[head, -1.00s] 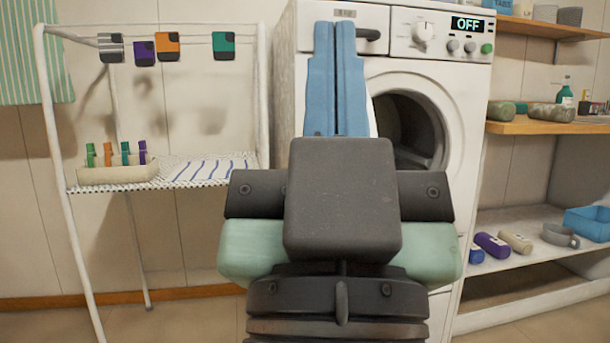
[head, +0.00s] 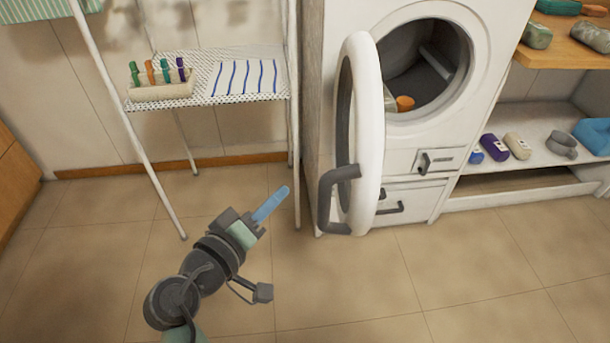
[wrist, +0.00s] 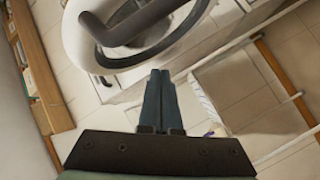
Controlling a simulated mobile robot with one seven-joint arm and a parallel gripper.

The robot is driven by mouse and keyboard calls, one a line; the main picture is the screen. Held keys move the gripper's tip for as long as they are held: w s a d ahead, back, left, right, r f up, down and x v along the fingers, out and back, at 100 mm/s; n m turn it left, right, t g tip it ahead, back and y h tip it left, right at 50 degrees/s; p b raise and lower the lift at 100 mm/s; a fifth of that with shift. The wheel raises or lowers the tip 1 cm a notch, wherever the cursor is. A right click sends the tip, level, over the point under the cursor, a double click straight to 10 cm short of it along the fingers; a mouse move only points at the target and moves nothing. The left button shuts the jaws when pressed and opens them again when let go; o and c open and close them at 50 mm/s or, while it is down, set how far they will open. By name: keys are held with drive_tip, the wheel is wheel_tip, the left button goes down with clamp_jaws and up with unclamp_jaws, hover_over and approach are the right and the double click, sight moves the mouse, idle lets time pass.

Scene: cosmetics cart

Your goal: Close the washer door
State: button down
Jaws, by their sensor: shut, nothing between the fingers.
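The washer (head: 330,60) stands at the back with its round white door (head: 373,150) swung wide open to the left, seen nearly edge-on. The door's dark grey handle (head: 328,205) sticks out at its lower left. The drum opening (head: 420,65) is in plain view. My gripper (head: 284,190), with blue fingers, is shut and empty, low to the left of the door and apart from it. In the wrist view my blue fingertips (wrist: 160,74) are together, just below the door (wrist: 75,40) and its handle (wrist: 140,20).
A white drying rack (head: 160,107) with clothespins and a striped cloth stands left of the washer. A shelf unit (head: 540,195) with bottles stands at the right. A small orange item (head: 404,103) shows at the drum opening. The tiled floor in front is clear.

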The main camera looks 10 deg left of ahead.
drive_tip(key=s+a+f+n+t+h+p, duration=0.1)
drive_tip(key=s+a+f+n+p, duration=0.15)
drive_tip(key=s, duration=0.25)
drive_tip(key=s+a+f+n+h+p, duration=0.1)
drive_tip(key=s+f+n+p, duration=0.15)
drive_tip(key=s+n, duration=0.2)
drive_tip(key=w+d, duration=0.8)
drive_tip(key=w, duration=0.1)
drive_tip(key=shift+w+d+r+m+p, duration=0.15)
drive_tip(key=shift+w+r+m+p, duration=0.1)
drive_tip(key=shift+r+m+p, duration=0.1)
drive_tip(key=shift+d, duration=0.1)
